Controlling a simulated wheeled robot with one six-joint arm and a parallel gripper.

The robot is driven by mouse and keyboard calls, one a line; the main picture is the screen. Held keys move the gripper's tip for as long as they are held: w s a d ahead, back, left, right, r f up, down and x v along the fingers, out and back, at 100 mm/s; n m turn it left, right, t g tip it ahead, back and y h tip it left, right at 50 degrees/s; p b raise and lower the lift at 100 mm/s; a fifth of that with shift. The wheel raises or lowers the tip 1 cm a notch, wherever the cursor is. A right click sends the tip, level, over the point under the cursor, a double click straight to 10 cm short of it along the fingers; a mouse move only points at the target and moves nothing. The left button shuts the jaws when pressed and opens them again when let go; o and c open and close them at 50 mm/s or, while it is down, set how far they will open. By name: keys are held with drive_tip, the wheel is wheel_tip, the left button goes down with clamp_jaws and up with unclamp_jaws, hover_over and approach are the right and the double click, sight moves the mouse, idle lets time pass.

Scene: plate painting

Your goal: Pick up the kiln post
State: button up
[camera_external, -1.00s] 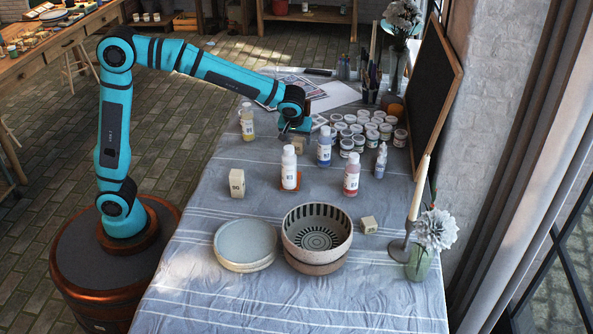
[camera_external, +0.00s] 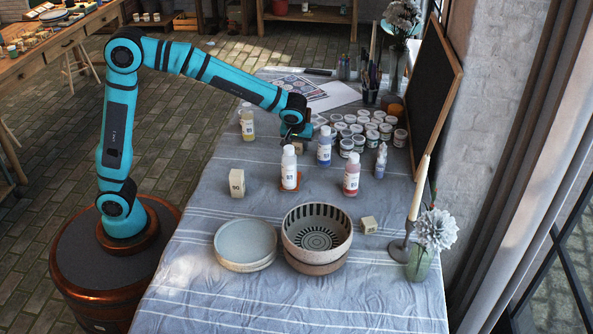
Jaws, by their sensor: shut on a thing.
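My gripper (camera_external: 297,139) points down at the far middle of the table, just behind a white-capped bottle. It is shut on a small beige block, the kiln post (camera_external: 299,148). The bottle and the gripper hide part of this post. I cannot tell whether it touches the cloth. A taller beige block marked 90 (camera_external: 237,183) stands upright on the cloth at the left. A small beige cube (camera_external: 369,225) sits to the right of the patterned bowl.
Bottles stand close by: white-capped (camera_external: 289,168), blue (camera_external: 324,147), red (camera_external: 351,175) and yellow (camera_external: 248,124). Several paint jars (camera_external: 372,128) crowd the right. A plate stack (camera_external: 245,245), a bowl (camera_external: 316,228) and a candle holder (camera_external: 401,248) fill the front.

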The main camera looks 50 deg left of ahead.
wheel_tip(320, 180, up, 10)
drive_tip(key=shift+a+f, duration=0.1)
drive_tip(key=w+a+f, duration=0.2)
drive_tip(key=w+a, duration=0.1)
drive_tip(key=a, duration=1.1)
drive_tip(key=w+a+f, duration=0.1)
drive_tip(key=w+a, duration=0.1)
drive_tip(key=a, duration=1.3)
drive_tip(key=w+a+f, duration=0.2)
drive_tip(key=w+a, duration=0.1)
drive_tip(key=a, duration=1.1)
drive_tip(key=shift+w+a+f, duration=0.2)
drive_tip(key=shift+w+f, duration=0.1)
drive_tip(key=shift+f, duration=0.05)
drive_tip(key=s+a+f, duration=0.1)
drive_tip(key=s+a, duration=0.4)
drive_tip(key=a, duration=0.7)
drive_tip(key=s+a+f, duration=0.1)
drive_tip(key=s+a, duration=0.5)
drive_tip(key=a, duration=0.7)
drive_tip(key=s+a+f, duration=0.2)
drive_tip(key=s+a, duration=0.3)
drive_tip(key=a, duration=0.8)
drive_tip(key=shift+s+a, duration=0.2)
drive_tip(key=shift+a, duration=0.05)
drive_tip(key=shift+r, duration=0.1)
